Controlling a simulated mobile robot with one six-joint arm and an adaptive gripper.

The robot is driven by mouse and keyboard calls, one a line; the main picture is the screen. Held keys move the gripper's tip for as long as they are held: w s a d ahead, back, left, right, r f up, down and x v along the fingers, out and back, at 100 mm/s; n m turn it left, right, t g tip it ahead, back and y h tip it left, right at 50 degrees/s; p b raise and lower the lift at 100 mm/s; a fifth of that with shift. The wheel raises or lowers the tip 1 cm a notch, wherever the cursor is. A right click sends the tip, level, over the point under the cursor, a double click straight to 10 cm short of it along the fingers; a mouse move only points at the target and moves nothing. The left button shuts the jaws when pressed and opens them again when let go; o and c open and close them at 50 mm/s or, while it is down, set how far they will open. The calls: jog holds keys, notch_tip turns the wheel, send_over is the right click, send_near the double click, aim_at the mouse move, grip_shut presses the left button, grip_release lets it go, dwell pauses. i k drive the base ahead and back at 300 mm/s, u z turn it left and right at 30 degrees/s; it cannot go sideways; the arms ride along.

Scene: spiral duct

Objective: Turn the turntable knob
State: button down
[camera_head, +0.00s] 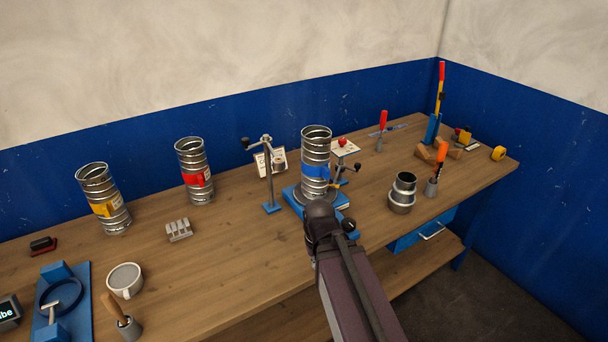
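The turntable (297,198) has a blue base on the wooden bench, partly covered by my arm. A ribbed metal spiral duct with a blue band (316,147) stands upright on it. My arm reaches up from the bottom right to the turntable's front. My gripper's fingers cannot be made out; the arm hides that area.
Two more ducts, with yellow (97,198) and red (194,171) bands, stand to the left. A metal stand (269,174) is left of the turntable. A metal collar (402,192) and a tool cup (430,187) are right.

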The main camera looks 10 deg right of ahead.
aim_at(348, 224)
jog(key=u, duration=0.05)
jog(key=k, duration=0.55)
jog(key=z, duration=0.55)
jog(key=i, duration=1.5)
jog(key=u, duration=0.1)
jog(key=k, duration=0.5)
